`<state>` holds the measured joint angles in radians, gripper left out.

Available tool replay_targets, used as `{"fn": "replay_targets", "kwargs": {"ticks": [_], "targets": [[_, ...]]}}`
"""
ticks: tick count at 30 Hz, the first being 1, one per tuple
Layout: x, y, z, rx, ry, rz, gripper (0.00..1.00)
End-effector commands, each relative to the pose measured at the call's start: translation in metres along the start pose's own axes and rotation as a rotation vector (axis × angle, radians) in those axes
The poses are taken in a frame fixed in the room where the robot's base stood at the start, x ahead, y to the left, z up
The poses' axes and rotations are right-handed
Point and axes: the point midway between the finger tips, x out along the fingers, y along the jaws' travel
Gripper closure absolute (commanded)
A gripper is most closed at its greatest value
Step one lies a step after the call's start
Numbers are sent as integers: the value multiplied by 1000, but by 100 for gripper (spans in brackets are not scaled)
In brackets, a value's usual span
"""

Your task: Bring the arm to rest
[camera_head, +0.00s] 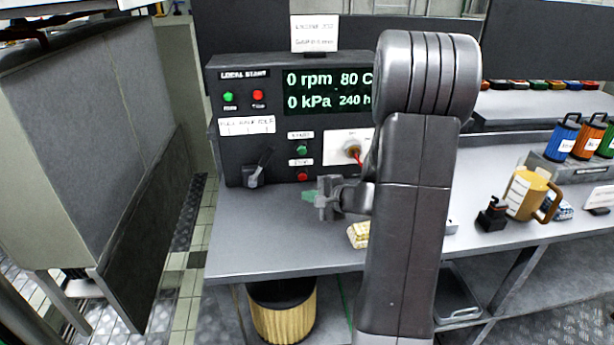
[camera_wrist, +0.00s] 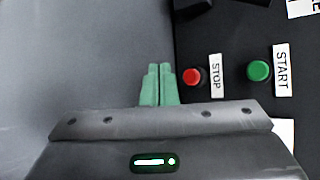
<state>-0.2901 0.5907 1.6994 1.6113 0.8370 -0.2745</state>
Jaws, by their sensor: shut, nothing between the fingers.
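My arm (camera_head: 405,220) rises in front of the bench in the head view and hides part of the control panel. My gripper (camera_head: 312,197) points left over the bench top, in front of the panel's lower part. In the wrist view its two green fingers (camera_wrist: 158,86) are together, with nothing between them. The red STOP button (camera_wrist: 192,76) and the green START button (camera_wrist: 258,71) lie to the right of the fingertips in that view. I cannot tell the exact gap between the fingers and the panel.
The panel (camera_head: 280,110) shows 0 rpm, 80 C, 0 kPa and 240 h. A black lever (camera_head: 258,170) is at its lower left. A yellow-white packet (camera_head: 358,234), a black object (camera_head: 492,214) and a tan mug (camera_head: 528,195) are on the bench. The left bench top is clear.

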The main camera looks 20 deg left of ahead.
Motion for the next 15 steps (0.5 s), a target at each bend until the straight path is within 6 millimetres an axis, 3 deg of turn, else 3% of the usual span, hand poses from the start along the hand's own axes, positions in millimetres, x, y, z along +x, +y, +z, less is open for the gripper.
{"fn": "replay_targets", "kwargs": {"ticks": [10,15], "targets": [[17,-16,-12,1,-1,1,100],[14,-15,-10,3,-1,2,100]]}}
